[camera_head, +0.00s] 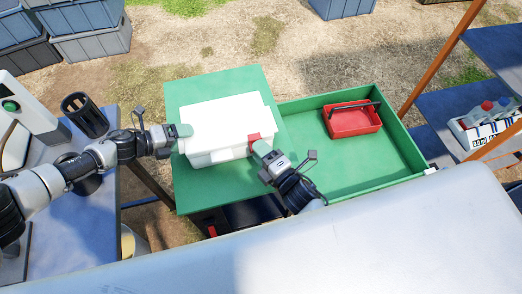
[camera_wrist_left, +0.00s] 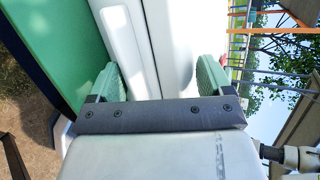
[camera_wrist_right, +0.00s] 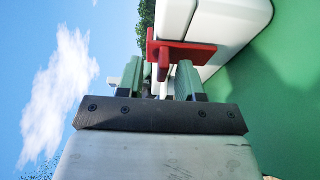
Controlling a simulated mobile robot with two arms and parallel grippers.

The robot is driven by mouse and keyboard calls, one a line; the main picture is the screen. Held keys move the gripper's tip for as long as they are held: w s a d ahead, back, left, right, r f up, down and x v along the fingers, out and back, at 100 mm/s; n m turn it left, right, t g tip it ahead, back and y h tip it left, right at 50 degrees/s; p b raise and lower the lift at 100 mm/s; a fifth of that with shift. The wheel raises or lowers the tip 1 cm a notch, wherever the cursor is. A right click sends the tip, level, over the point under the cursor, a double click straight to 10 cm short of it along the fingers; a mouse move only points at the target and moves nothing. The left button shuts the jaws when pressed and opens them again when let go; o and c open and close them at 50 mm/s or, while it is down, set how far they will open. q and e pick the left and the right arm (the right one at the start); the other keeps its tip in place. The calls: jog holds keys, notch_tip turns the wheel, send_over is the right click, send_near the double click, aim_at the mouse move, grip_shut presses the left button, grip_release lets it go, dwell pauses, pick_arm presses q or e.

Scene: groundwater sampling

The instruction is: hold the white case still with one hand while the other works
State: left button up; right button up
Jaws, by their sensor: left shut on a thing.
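The white case (camera_head: 228,125) lies closed on the green table top (camera_head: 190,195). A red latch (camera_head: 254,139) is on its near right side. My left gripper (camera_head: 181,138) is shut on the case's left end; in the left wrist view the white case (camera_wrist_left: 170,40) is between its fingers. My right gripper (camera_head: 259,148) is at the red latch. In the right wrist view the red latch (camera_wrist_right: 182,52) is at the fingertips, and the fingers stand apart with part of it between them. Whether they touch it I cannot tell.
A green tray (camera_head: 320,175) adjoins on the right and holds a red carrier (camera_head: 352,122) with a dark handle. A blue table (camera_head: 95,220) with a black holder (camera_head: 84,115) stands left. Shelves with a white bottle rack (camera_head: 480,130) are far right. Grey crates (camera_head: 95,40) stand behind.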

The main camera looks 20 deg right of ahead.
pick_arm(q)
jog(key=shift+s+a+f, duration=0.2)
jog(key=shift+f, duration=0.25)
pick_arm(e)
jog(key=v, duration=1.2)
jog(key=shift+d, duration=0.1)
pick_arm(q)
jog(key=o, duration=1.2)
jog(key=shift+w, duration=0.1)
jog(key=shift+r, duration=0.1)
